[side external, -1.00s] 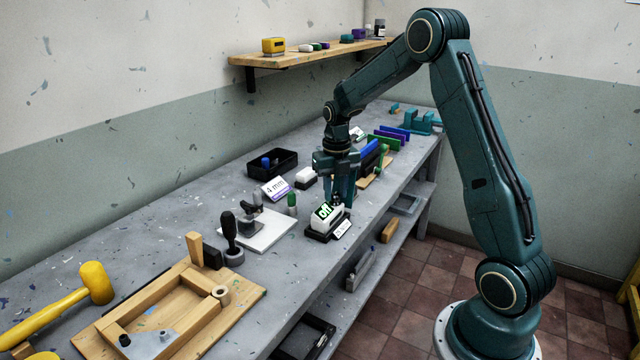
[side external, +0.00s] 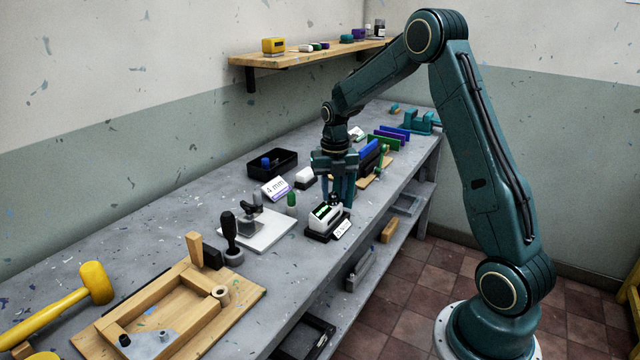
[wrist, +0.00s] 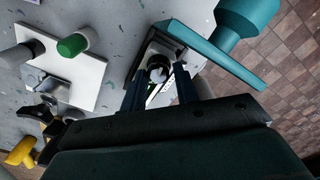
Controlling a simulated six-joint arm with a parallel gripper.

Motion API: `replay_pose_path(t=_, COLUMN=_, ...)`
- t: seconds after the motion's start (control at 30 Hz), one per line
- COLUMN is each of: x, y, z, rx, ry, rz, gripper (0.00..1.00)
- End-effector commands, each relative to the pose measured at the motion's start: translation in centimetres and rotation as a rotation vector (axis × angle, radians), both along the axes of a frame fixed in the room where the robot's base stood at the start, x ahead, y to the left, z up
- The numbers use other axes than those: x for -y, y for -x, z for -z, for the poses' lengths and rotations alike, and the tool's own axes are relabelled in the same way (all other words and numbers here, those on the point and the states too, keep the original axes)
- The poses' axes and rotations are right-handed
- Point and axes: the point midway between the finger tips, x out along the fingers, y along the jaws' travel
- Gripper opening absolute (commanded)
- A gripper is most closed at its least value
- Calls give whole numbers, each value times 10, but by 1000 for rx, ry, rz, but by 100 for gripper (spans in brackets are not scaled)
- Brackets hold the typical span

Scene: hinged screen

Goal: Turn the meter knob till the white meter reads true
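The white meter (side external: 325,216) sits in a dark base near the bench's front edge. Its green display shows light marks too small for me to read. A small white label (side external: 342,229) leans at its front. My gripper (side external: 342,206) points down at the meter's far right end. In the wrist view, a round black-and-white part (wrist: 158,73), which looks like the knob, lies between my two fingers (wrist: 160,84). I cannot tell whether the fingers touch it.
A white plate with a dark fixture (side external: 262,232) and a green-capped cylinder (side external: 291,199) stand left of the meter. A "4 mm" card (side external: 275,189), a white block (side external: 305,176) and a black bin (side external: 271,162) lie behind. Upright coloured panels (side external: 371,156) stand close beyond my gripper.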

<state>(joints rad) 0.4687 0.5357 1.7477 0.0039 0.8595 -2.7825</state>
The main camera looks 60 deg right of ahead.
Motion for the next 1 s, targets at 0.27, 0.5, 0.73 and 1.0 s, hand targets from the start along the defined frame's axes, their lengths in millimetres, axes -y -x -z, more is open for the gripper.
replay_pose_path(t=0.27, x=-1, y=-1, z=0, rx=2, ry=-2, rz=7, gripper=35)
replay_pose_path(t=0.5, x=2, y=2, z=0, rx=2, ry=-1, rz=9, gripper=35)
replay_pose_path(t=0.73, x=3, y=3, z=0, rx=3, ry=0, rz=10, gripper=31)
replay_pose_path(t=1.0, x=3, y=3, z=0, rx=3, ry=2, rz=0, gripper=15)
